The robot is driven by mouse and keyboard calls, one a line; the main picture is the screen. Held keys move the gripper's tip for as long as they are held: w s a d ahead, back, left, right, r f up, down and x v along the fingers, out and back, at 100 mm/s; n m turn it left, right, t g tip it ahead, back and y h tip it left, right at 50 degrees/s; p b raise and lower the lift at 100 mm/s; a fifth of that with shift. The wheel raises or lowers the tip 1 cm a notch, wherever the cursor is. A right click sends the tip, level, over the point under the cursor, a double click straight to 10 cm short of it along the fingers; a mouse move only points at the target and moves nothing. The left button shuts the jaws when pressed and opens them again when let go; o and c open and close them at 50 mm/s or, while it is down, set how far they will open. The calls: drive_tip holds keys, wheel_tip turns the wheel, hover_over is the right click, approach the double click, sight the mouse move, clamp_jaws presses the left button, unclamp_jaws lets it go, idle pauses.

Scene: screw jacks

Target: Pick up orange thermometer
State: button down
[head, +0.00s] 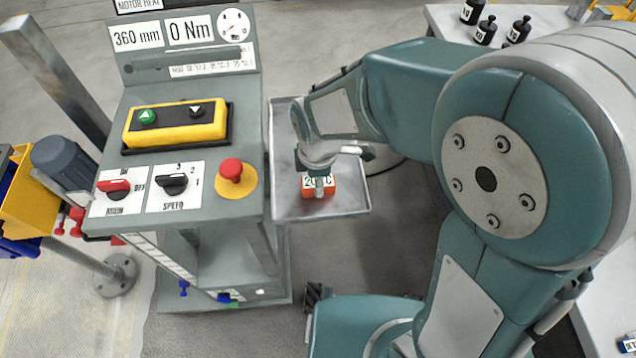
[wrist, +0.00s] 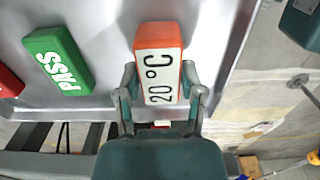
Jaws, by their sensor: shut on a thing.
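The orange thermometer (head: 319,189) has a white face reading "20 °C". It is at the front part of a grey metal tray beside the control console. In the wrist view the thermometer (wrist: 160,40) is between the two fingers of my gripper (wrist: 161,97), which is shut on its lower end. In the head view my gripper (head: 318,178) comes down from above and partly hides the thermometer's face. I cannot tell whether the thermometer rests on the tray or is slightly lifted.
The tray (head: 350,202) has a raised rim. In the wrist view a green PASS block (wrist: 58,60) and a red block (wrist: 8,82) lie on it. The console (head: 190,95), with a yellow button box (head: 176,124) and red stop button (head: 231,170), stands left.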

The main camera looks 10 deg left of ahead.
drive_tip(key=shift+r, duration=0.45)
wheel_tip(320, 180, up, 3)
drive_tip(key=shift+s+a+f, duration=0.1)
drive_tip(key=shift+a+f, duration=0.05)
drive_tip(key=shift+f, duration=0.05)
drive_tip(key=s+a+r, duration=0.9)
drive_tip(key=shift+s+a+r, duration=0.25)
drive_tip(key=shift+s+a, duration=0.05)
drive_tip(key=shift+a, duration=0.1)
drive_tip(key=shift+s, duration=0.15)
